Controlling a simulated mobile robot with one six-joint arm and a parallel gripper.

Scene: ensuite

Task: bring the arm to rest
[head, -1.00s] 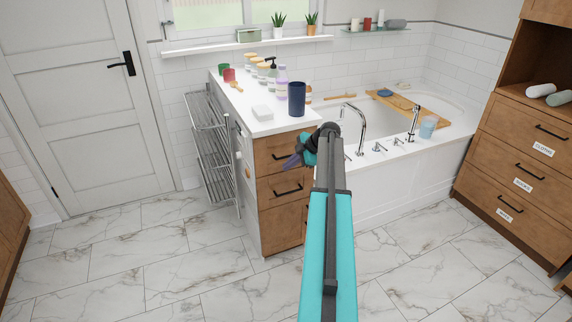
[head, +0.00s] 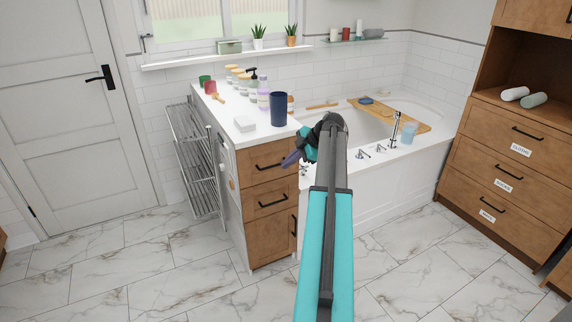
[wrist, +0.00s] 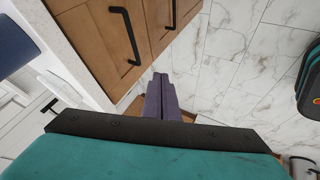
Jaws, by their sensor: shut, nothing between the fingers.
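My gripper (head: 291,159) is at the end of my teal and black arm, in front of the wooden drawer cabinet's right side in the head view. In the wrist view my gripper (wrist: 161,82) shows as two purple fingers closed together, with nothing between them. The fingers are apart from the drawer fronts (wrist: 112,38), over the marble floor as seen from the wrist. The arm reaches up and forward from the bottom of the head view and hides part of the tub's front.
The cabinet's white top (head: 222,113) holds several bottles, cups and a dark blue tumbler (head: 279,109) near its edge. A bathtub (head: 385,185) stands to the right, a towel rack (head: 195,160) to the left. The marble floor (head: 150,270) is clear at front left.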

